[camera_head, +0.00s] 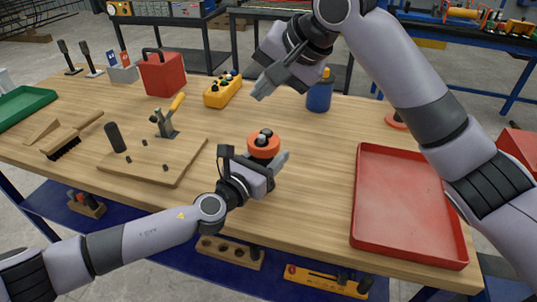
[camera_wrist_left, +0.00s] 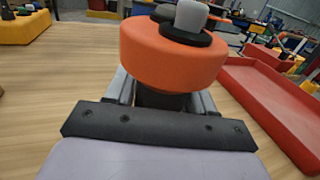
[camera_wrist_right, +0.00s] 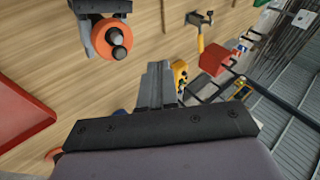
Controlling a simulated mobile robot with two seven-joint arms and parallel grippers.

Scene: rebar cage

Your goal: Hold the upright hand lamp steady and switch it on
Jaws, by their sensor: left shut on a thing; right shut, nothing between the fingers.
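The hand lamp (camera_head: 263,150) stands upright on the wooden table, with an orange head, a black ring and a grey knob on top. My left gripper (camera_head: 272,165) is shut on its dark body, just below the orange head. In the left wrist view the lamp's orange head (camera_wrist_left: 172,58) fills the top middle, and the dark body below is mostly hidden by the gripper. My right gripper (camera_head: 262,92) is shut and empty, in the air beyond the lamp and apart from it. The right wrist view shows the lamp (camera_wrist_right: 117,38) at upper left.
A red tray (camera_head: 410,150) lies to the right. A blue can (camera_head: 320,94) and a yellow button box (camera_head: 223,91) stand behind. A wooden board (camera_head: 160,162) with a yellow-handled clamp (camera_head: 167,122) lies to the left. The table around the lamp is clear.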

